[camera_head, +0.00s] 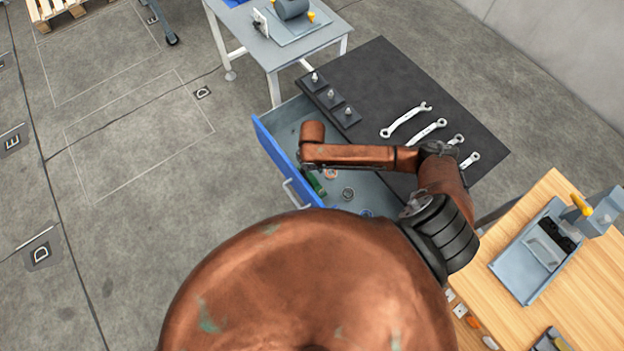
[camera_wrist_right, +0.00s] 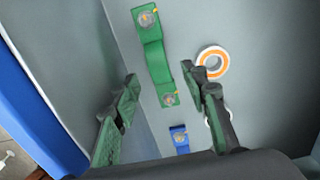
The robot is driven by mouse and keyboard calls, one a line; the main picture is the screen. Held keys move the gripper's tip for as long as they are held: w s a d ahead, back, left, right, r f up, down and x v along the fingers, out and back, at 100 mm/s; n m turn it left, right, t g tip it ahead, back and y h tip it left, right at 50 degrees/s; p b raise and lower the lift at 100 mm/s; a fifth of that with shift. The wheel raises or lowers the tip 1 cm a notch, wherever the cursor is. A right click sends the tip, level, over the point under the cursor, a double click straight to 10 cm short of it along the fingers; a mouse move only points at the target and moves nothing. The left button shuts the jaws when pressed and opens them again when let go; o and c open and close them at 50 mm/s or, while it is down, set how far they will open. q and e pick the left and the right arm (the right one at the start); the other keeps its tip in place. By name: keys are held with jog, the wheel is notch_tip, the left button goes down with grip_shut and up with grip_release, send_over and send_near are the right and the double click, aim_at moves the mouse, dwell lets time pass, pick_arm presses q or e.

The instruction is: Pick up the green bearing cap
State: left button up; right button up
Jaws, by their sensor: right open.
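The green bearing cap (camera_wrist_right: 155,58) lies in the open drawer (camera_head: 273,153), an arched strip with a bolt hole at each end. In the right wrist view, my right gripper (camera_wrist_right: 161,75) is open, its two green-padded fingers on either side of the cap's lower part. The fingers look apart from the cap, with nothing between them held; the height gap is hard to judge. In the head view my right arm covers much of the drawer, and only a small green patch (camera_head: 316,184) shows beside it. My left gripper is not in view.
A white-and-orange ring (camera_wrist_right: 211,62) lies right of the cap, close to the right finger. A blue cap (camera_wrist_right: 180,139) lies below it. The drawer's blue front (camera_wrist_right: 36,110) stands at the left. Wrenches (camera_head: 406,119) lie on the dark top beside the drawer.

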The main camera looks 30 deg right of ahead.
aim_at(312, 177)
notch_tip(312, 177, down, 4)
jog(key=shift+a+f, duration=0.1)
jog(key=shift+c, duration=0.5)
grip_shut()
jog(key=shift+w, duration=0.1)
